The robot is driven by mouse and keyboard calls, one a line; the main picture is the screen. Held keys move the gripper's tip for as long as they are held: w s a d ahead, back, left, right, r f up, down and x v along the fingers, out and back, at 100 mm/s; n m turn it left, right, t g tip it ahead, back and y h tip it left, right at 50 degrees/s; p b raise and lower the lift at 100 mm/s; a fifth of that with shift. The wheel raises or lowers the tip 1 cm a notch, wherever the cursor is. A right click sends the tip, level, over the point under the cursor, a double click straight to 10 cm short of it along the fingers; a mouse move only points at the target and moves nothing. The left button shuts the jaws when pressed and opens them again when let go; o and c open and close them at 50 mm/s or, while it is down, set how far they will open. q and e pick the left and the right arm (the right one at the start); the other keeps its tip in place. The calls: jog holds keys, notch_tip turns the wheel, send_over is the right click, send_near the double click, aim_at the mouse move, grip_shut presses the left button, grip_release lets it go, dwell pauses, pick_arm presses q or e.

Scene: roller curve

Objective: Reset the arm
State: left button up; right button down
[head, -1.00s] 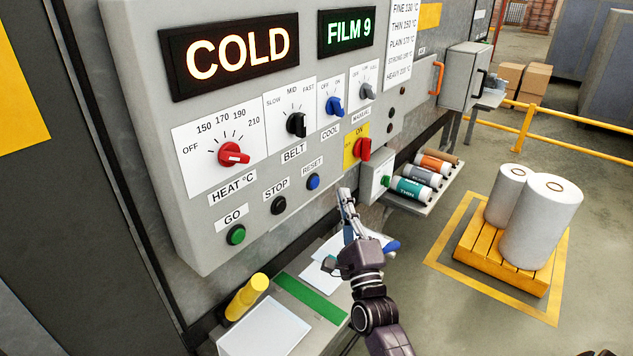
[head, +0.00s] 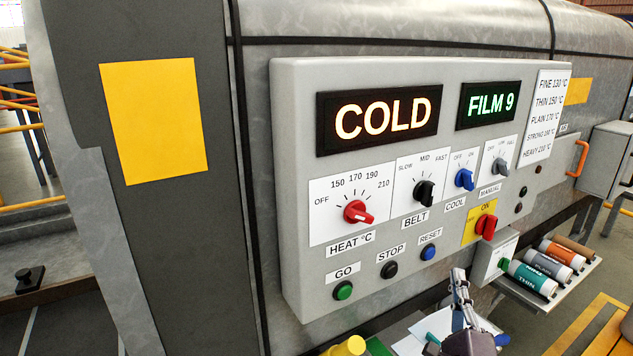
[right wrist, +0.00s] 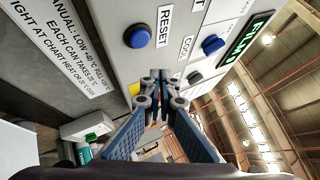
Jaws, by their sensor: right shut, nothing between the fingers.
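My right gripper (head: 459,285) is shut and empty, pointing up at the lower edge of the grey control panel (head: 300,270). Its tips are below and right of the blue RESET button (head: 428,252). In the right wrist view the shut fingers (right wrist: 158,80) point at the panel, with the RESET button (right wrist: 138,37) beyond and above them; a gap shows between them in the picture. Displays read COLD (head: 380,118) and FILM 9 (head: 489,104). The red main switch (head: 487,226) shows by its ON label. My left gripper is not in view.
Green GO (head: 343,291) and black STOP (head: 389,269) buttons sit left of RESET. Knobs for heat (head: 357,212), belt (head: 424,192) and cool (head: 464,179) stick out above. A yellow object (head: 346,346) stands below the panel.

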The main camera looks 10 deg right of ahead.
jog(key=s+a+f+n+g+y, duration=0.4)
jog(key=a+f+n+g, duration=0.1)
jog(key=a+f+n, duration=0.3)
jog(key=s+a+f+n+g+y, duration=0.35)
jog(key=s+a+f+n, duration=0.2)
jog(key=f+n, duration=0.3)
jog(key=s+a+f+n+g, duration=0.1)
jog(key=s+f+n+g, duration=0.2)
jog(key=s, duration=0.4)
jog(key=s+a+f+n+g+h, duration=0.15)
jog(key=s+n+g, duration=0.25)
jog(key=s, duration=0.4)
jog(key=s+a+f+n+g, duration=0.1)
jog(key=s+f+n+g, duration=0.25)
jog(key=s, duration=0.35)
notch_tip(320, 180, down, 28)
jog(key=s+b, duration=0.1)
jog(key=b, duration=0.2)
jog(key=s+d+f+g+b, duration=0.1)
jog(key=s+d+f+b, duration=0.1)
jog(key=s+f, duration=1.6)
jog(key=shift+d+f+g, duration=0.4)
jog(key=shift+d+f, duration=0.2)
jog(key=shift+f, duration=0.25)
